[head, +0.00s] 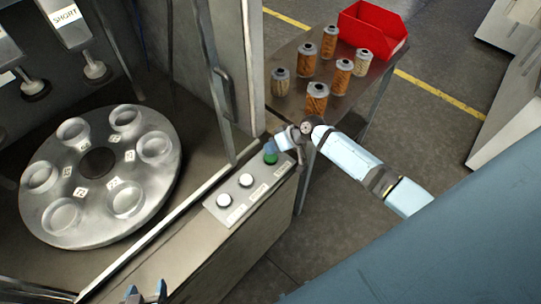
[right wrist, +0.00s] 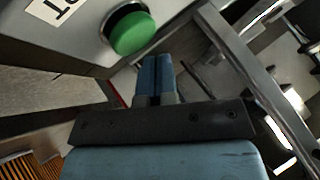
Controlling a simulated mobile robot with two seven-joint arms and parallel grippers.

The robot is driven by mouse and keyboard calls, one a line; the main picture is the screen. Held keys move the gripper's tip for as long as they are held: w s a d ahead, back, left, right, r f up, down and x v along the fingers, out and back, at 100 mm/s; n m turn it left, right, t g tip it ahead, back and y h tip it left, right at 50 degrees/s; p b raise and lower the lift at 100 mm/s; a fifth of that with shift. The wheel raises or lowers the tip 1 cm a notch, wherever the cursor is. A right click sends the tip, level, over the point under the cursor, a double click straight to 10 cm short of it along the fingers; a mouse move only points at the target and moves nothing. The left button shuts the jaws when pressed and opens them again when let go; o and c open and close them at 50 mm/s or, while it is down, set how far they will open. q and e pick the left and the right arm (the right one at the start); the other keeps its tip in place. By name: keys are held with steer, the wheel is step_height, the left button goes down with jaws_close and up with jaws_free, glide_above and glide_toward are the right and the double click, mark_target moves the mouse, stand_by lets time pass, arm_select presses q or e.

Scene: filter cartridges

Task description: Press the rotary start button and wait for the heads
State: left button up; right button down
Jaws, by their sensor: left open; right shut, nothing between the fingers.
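The green start button (head: 271,158) sits at the far end of a control panel (head: 235,207) on the machine's front ledge. My right gripper (head: 269,146) is shut and empty, its fingertips right at the green button in the head view. In the right wrist view the green button (right wrist: 133,34) is up and left of the shut fingers (right wrist: 155,62); I cannot tell whether they touch. The rotary table (head: 97,162) with several numbered empty cups lies at the left. Machine heads (head: 93,66) hang above it. My left gripper (head: 146,294) is open at the bottom edge.
Two white buttons (head: 224,200) are on the same panel. A machine post and door handle (head: 221,90) stand close to my right gripper. A side table (head: 290,104) behind holds several filter cartridges (head: 317,98) and a red bin (head: 370,32). Open floor lies at the right.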

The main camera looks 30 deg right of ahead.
arm_select(q)
steer(key=shift+f, duration=0.1)
arm_select(e)
steer(key=shift+f, duration=0.15)
arm_select(q)
steer(key=shift+f, duration=0.25)
arm_select(e)
steer(key=shift+f, duration=0.25)
arm_select(q)
steer(key=shift+f+b, duration=0.35)
steer(key=shift+b, duration=0.3)
arm_select(e)
steer(key=shift+f, duration=0.6)
arm_select(q)
steer(key=shift+r, duration=0.1)
arm_select(e)
steer(key=shift+r, duration=0.1)
arm_select(q)
steer(key=shift+r+p, duration=0.75)
steer(key=shift+p, duration=0.1)
arm_select(e)
steer(key=shift+r, duration=1)
step_height(320, 180, up, 5)
steer(key=p, duration=0.4)
arm_select(q)
step_height(320, 180, up, 4)
steer(key=shift+r, duration=0.15)
